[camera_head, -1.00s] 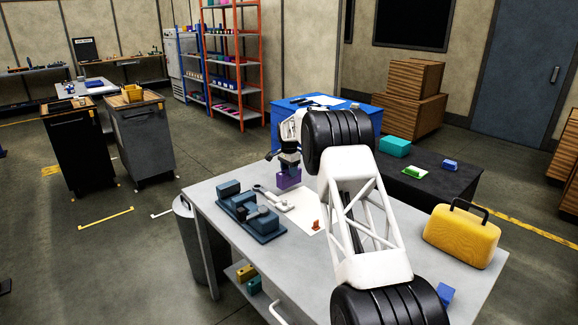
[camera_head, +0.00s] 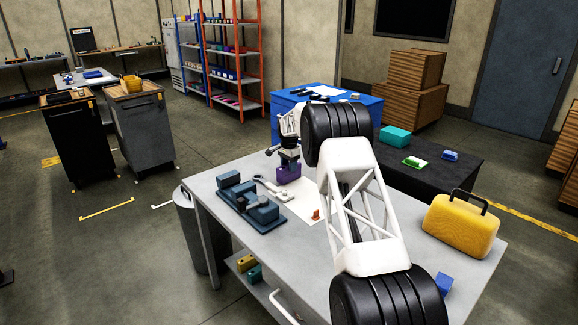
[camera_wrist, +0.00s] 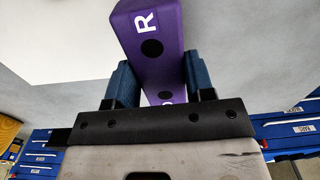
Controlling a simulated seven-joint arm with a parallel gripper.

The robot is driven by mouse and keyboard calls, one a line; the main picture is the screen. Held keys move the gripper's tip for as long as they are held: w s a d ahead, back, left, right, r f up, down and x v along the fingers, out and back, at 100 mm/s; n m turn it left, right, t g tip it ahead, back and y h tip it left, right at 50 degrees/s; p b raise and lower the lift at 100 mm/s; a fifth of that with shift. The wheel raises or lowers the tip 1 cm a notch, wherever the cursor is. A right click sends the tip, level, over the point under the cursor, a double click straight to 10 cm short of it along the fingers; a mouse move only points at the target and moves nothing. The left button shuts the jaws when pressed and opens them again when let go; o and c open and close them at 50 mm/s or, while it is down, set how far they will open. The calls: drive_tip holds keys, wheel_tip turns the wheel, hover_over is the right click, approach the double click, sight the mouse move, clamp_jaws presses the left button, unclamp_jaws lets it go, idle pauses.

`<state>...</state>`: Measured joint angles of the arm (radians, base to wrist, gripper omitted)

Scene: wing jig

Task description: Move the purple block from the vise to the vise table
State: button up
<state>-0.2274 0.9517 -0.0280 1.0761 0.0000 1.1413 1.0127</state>
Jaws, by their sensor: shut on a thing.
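The purple block (camera_head: 289,173) is held by my gripper (camera_head: 289,158) at the far side of the grey vise table (camera_head: 365,278). In the wrist view the purple block (camera_wrist: 150,35), marked with a white R, sits between the blue finger pads of my gripper (camera_wrist: 160,85). The block is out of the dark blue vise (camera_head: 236,208), which stands to its left and nearer the camera. The block is low over the tabletop; I cannot tell whether it touches. The vise jaws are partly hard to make out.
A wrench (camera_head: 275,189) and a white sheet (camera_head: 302,206) with a small orange piece (camera_head: 316,215) lie near the vise. A yellow case (camera_head: 460,226) and a blue block (camera_head: 444,285) are on the table's right. A black table (camera_head: 440,180) stands behind.

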drive_tip(key=shift+f, duration=0.5)
idle(0.4)
drive_tip(key=o, duration=1.2)
drive_tip(key=shift+f, duration=0.1)
drive_tip(key=shift+r, duration=4)
